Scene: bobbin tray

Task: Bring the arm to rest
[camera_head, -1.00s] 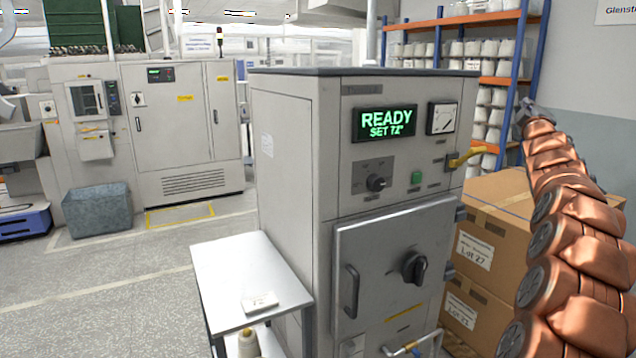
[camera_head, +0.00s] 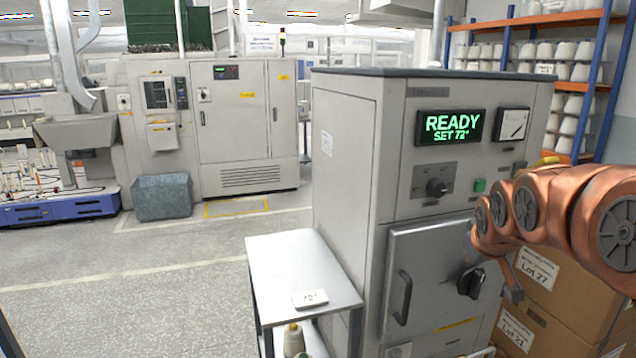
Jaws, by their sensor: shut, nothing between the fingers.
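My copper-coloured arm (camera_head: 570,205) enters from the right edge and folds down in front of the grey cabinet. What shows of my gripper (camera_head: 513,292) is a small grey end hanging below the arm, in front of the cardboard boxes and right of the cabinet's black door knob. The rest of it is hidden behind my arm's links. It is shut and holds nothing.
The grey cabinet (camera_head: 345,190) has a lit display (camera_head: 450,127) reading "READY SET 72°" and a shut door (camera_head: 415,260). A small table (camera_head: 285,265) with a "72°" card stands left of it. Cardboard boxes (camera_head: 560,300) stand right. The floor at left is open.

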